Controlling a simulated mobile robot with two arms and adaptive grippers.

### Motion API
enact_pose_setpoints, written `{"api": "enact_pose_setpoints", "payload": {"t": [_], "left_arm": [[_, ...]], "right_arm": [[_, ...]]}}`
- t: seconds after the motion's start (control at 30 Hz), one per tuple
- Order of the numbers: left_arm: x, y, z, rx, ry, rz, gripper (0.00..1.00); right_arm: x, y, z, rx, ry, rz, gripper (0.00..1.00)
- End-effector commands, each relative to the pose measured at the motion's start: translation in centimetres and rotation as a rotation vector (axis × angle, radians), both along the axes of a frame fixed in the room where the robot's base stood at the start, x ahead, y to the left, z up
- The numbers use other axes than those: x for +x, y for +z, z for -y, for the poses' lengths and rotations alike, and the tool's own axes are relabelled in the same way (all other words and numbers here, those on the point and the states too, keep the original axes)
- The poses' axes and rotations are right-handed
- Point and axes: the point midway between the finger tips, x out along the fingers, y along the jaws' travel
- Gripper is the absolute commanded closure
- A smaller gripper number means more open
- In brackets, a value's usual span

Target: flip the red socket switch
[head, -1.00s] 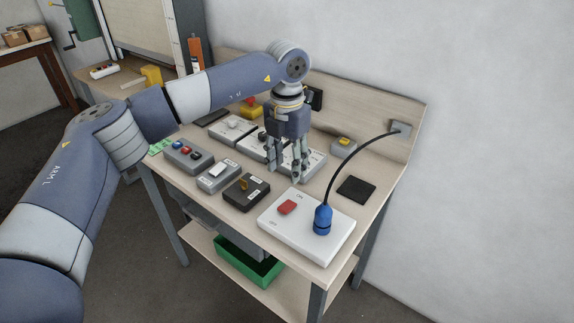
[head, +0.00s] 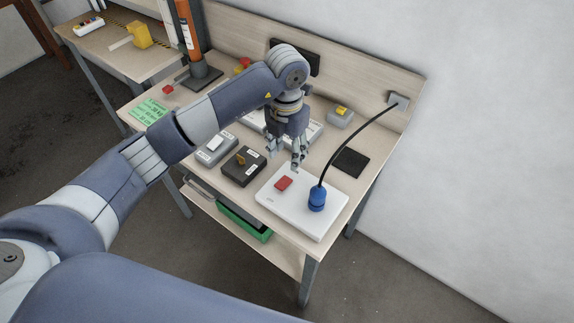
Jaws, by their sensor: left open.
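The red socket switch (head: 284,183) is a small red rocker on a white socket plate (head: 299,211) near the table's front right. A blue plug (head: 317,199) stands in the same plate, right of the switch, with a black cable rising from it. My left gripper (head: 284,160) points down, open and empty, above and just behind the switch. Its fingertips appear apart from the switch; the exact height gap is hard to tell. My right gripper is not in view.
A black box with an orange knob (head: 242,166) and a grey box with a white rocker (head: 214,148) lie left of the plate. A black pad (head: 351,162) lies behind it. A green bin (head: 244,224) sits below.

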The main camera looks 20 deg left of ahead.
Motion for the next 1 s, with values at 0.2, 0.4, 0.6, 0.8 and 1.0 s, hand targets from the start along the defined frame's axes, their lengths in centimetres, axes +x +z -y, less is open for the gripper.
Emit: {"api": "enact_pose_setpoints", "payload": {"t": [0.2, 0.4, 0.6, 0.8, 1.0], "left_arm": [[-0.2, -3.9, 0.0, 0.001, -0.001, -0.007, 0.55], [-0.2, -7.4, 0.1, 0.001, -0.001, -0.005, 0.55], [-0.1, -9.3, 0.0, 0.001, -0.001, -0.003, 0.55], [0.0, -9.7, 0.0, 0.001, -0.003, 0.0, 0.55], [0.0, -9.7, 0.0, 0.0, -0.002, -0.001, 0.73]], "right_arm": [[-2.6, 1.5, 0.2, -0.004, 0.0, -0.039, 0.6], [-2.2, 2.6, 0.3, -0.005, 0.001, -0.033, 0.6], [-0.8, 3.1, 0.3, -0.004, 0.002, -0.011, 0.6], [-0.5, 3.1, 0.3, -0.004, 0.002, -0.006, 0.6], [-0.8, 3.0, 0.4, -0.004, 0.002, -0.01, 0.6]]}}
